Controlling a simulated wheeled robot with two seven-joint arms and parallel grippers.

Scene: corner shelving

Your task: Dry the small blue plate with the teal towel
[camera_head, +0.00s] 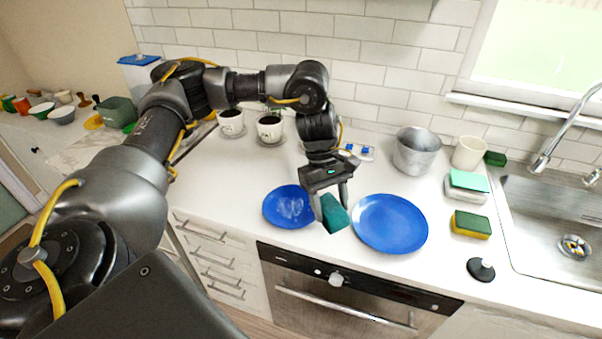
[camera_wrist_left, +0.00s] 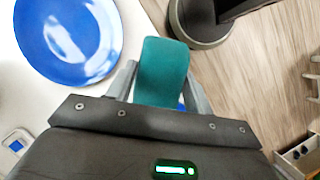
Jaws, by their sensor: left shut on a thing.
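The small blue plate (camera_head: 284,208) lies flat on the white counter, with whitish wet-looking marks on its face. My left gripper (camera_head: 332,208) points down, shut on the teal towel (camera_head: 336,220), a folded block between its fingers. The towel is just right of the small plate in the head view; whether it touches the plate or counter I cannot tell. In the left wrist view the towel (camera_wrist_left: 162,72) sticks out between the fingers, with a sliver of blue behind it. My right gripper is not in view.
A larger blue plate (camera_head: 390,224) lies close to the right, likely the plate (camera_wrist_left: 68,38) in the left wrist view. Sponges (camera_head: 471,224), a black stopper (camera_head: 481,269), a metal pot (camera_head: 416,152) and the sink (camera_head: 555,215) are farther right. Potted plants (camera_head: 270,128) stand behind.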

